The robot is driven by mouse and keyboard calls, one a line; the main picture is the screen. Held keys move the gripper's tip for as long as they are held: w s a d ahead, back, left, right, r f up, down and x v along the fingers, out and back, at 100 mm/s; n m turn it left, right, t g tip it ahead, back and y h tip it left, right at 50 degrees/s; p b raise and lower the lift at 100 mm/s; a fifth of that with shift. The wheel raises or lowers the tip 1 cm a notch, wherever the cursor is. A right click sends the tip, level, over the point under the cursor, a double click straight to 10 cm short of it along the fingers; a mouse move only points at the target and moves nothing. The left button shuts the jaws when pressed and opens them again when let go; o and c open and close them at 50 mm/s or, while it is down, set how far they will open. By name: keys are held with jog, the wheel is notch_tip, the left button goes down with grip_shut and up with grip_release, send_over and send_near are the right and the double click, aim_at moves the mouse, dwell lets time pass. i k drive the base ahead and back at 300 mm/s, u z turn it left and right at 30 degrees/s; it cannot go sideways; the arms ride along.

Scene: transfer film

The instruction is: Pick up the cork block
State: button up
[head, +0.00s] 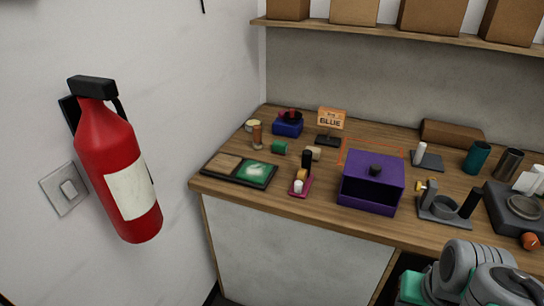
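A small tan block (313,153), which looks like the cork block, lies on the wooden counter behind a black upright piece. It is small in the view, so I cannot be sure of its material. A green block (279,147) lies to its left, apart from it. My gripper does not show; only grey and teal parts of my arm appear at the bottom right, well away from the tan block.
A purple open box (372,187) stands right of the tan block. A pink tray (300,191) with small pieces is in front of it. A dark two-part tray (240,170) lies left. A grey stand (437,207) is farther right. A shelf (400,33) hangs above.

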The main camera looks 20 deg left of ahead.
aim_at(316, 152)
jog(key=z, duration=0.55)
jog(key=k, duration=0.65)
jog(key=u, duration=0.45)
jog(key=i, duration=1.25)
jog(key=u, duration=1.75)
jog(key=i, duration=0.5)
jog(key=u, duration=0.6)
